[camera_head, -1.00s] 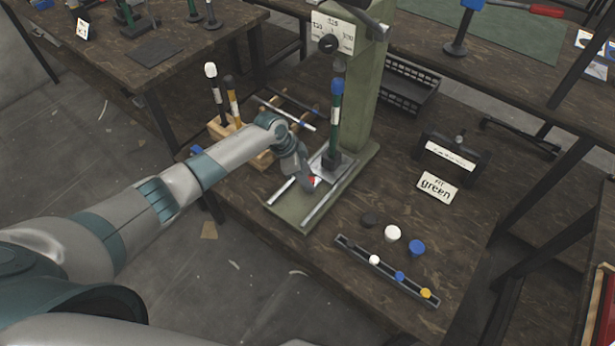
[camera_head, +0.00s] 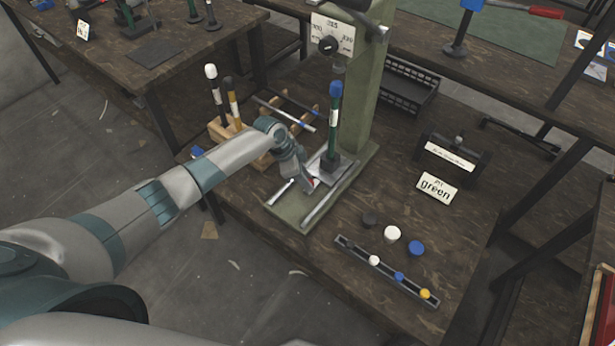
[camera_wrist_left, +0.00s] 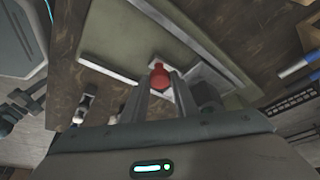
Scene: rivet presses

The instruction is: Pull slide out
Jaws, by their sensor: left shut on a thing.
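The green press (camera_head: 364,100) stands on the brown bench, with two pale rails (camera_head: 318,208) on its base. The slide (camera_head: 343,172) is a light metal plate on these rails, under the press head. It carries a dark block with an upright green tool (camera_head: 334,120) with a blue top. A red knob (camera_wrist_left: 158,76) on the slide's front shows between my fingers in the left wrist view. My left gripper (camera_head: 306,184) is shut on this knob, low over the base. The fingers partly hide the slide's front. My right gripper is not in view.
A wooden rack with white-topped and yellow-banded tools (camera_head: 222,100) stands left of the press. Colored caps (camera_head: 416,248) and a narrow tray (camera_head: 350,246) lie front right. A "green" sign (camera_head: 437,187) and black holder (camera_head: 452,155) are at right. The base's front end is clear.

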